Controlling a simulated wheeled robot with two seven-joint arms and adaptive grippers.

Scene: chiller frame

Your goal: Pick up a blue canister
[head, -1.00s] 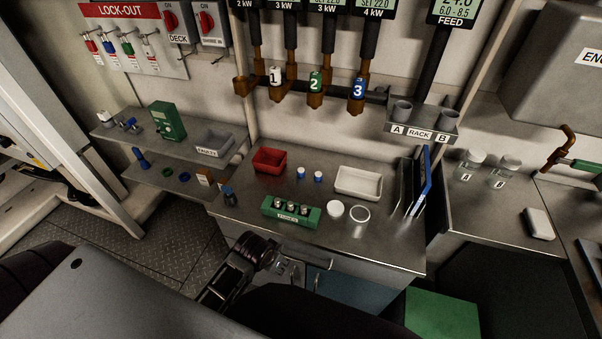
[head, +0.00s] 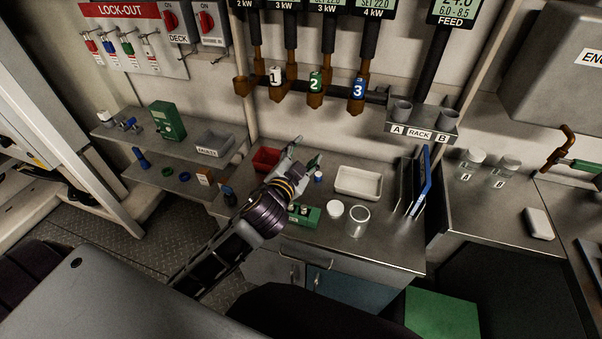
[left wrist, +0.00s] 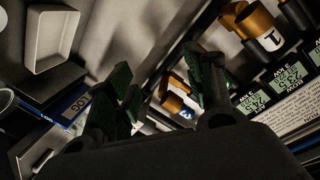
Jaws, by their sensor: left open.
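My left gripper (head: 306,157) is open above the bench, next to a small blue-and-white canister (head: 318,176). A second one that stood beside it is hidden behind the gripper. In the left wrist view the fingers (left wrist: 165,90) are spread with nothing between them that I can make out as held. A blue piece marked 3 (head: 357,88) sits in a brown holder on the wall; its 3 also shows in the left wrist view (left wrist: 186,114). A dark blue canister (head: 229,196) stands at the bench's left edge. My right gripper is not in view.
A red bin (head: 265,159) and a green block (head: 308,217) are partly hidden by my left arm. A white tray (head: 358,183), white lid (head: 334,209), glass jar (head: 358,221) and blue folder (head: 424,180) stand to the right. Brown holders hang above.

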